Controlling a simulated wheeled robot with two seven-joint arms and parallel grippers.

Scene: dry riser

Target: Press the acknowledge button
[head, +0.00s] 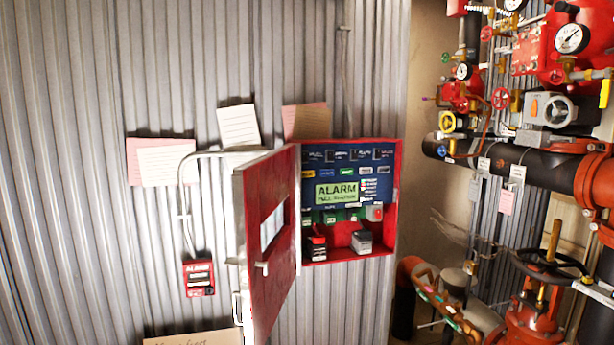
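A red alarm panel box (398,200) is mounted on the corrugated wall, and its red door (268,230) stands swung open to the left. Inside, a blue control face (350,158) carries a lit green display (337,193) that reads "ALARM". Small labels and indicators surround the display. Several green parts (329,216) and a grey part with a red spot (374,212) sit in a row below it. Which one is the acknowledge button is too small to tell. Neither of my grippers is in view.
Two battery-like blocks, one dark (317,248) and one grey (362,242), stand in the box bottom. A red pull station (199,278) hangs left of the door. Red valves, gauges and a black pipe (500,162) crowd the right side. The open door juts outward.

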